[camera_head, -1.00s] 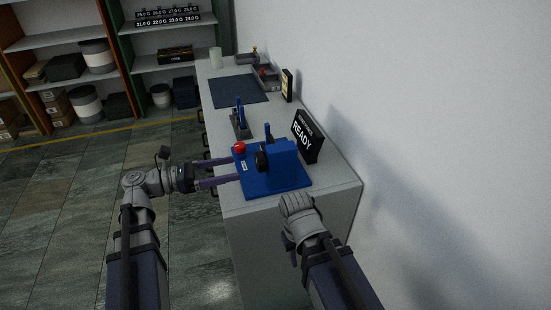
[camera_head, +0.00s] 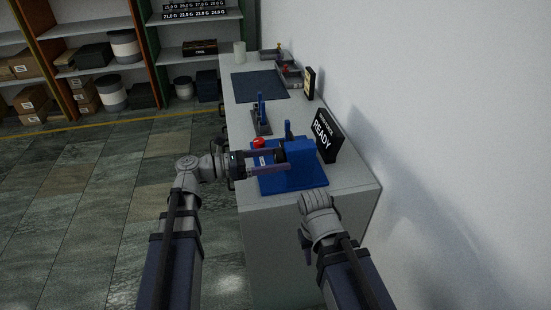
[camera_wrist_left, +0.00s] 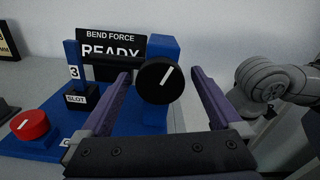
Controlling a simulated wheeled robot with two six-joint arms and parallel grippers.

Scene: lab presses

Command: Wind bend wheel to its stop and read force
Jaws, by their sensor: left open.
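The black bend wheel (camera_wrist_left: 160,80) with a slanted white line faces me on the blue press (camera_head: 299,160). My left gripper (camera_head: 281,163) is open, with one finger on each side of the wheel in the left wrist view; I cannot tell whether they touch it. The dark display (camera_head: 326,136) behind the press also shows in the left wrist view (camera_wrist_left: 112,47) and reads "BEND FORCE READY". A red knob (camera_wrist_left: 30,125) sits at the left of the blue base, near a post labelled 3 and SLOT (camera_wrist_left: 74,75). My right gripper's fingers are not clearly seen.
The press stands near the front end of a grey bench (camera_head: 250,222) along the wall. Behind it are another small blue-handled device (camera_head: 261,118), a dark mat (camera_head: 260,85) and trays (camera_head: 290,76). My right arm's grey wrist (camera_head: 320,217) is close to the front right.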

